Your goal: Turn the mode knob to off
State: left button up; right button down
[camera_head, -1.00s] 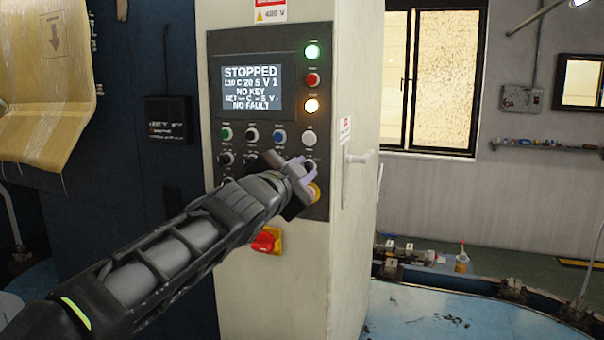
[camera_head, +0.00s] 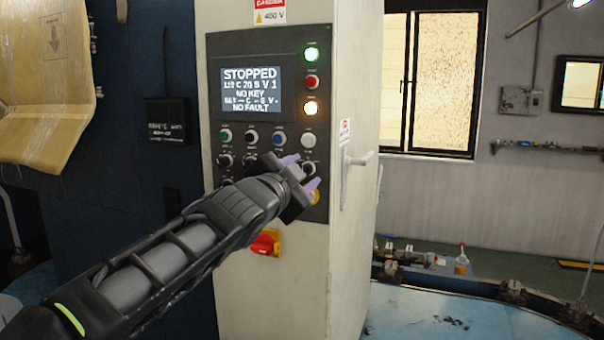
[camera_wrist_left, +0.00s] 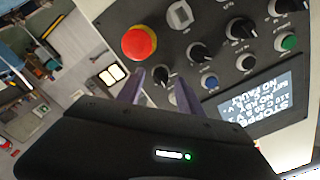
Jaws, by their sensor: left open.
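The control panel (camera_head: 250,45) has a row of black knobs, and I cannot read which label says mode. One black knob (camera_head: 309,168) lies by my left gripper (camera_head: 303,173), whose two purple fingertips are spread apart and empty. In the left wrist view this knob (camera_wrist_left: 162,75) shows between the tips of the open left gripper (camera_wrist_left: 160,82). Other black knobs (camera_wrist_left: 200,50) sit further along the same row. I cannot tell whether the fingertips touch the knob. My right gripper is not in view.
A red emergency button (camera_wrist_left: 139,42) is close to the left fingers. The screen (camera_head: 252,90) reads STOPPED, NO KEY, NO FAULT. A red rotary switch (camera_head: 265,243) sits below the panel. A door handle (camera_head: 357,158) sticks out on the cabinet's right side.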

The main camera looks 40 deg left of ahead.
pick_arm(q)
jog(key=b+v, duration=0.1)
jog(key=v, duration=0.6)
jog(key=shift+s+b, duration=0.2)
jog(key=shift+b, duration=0.1)
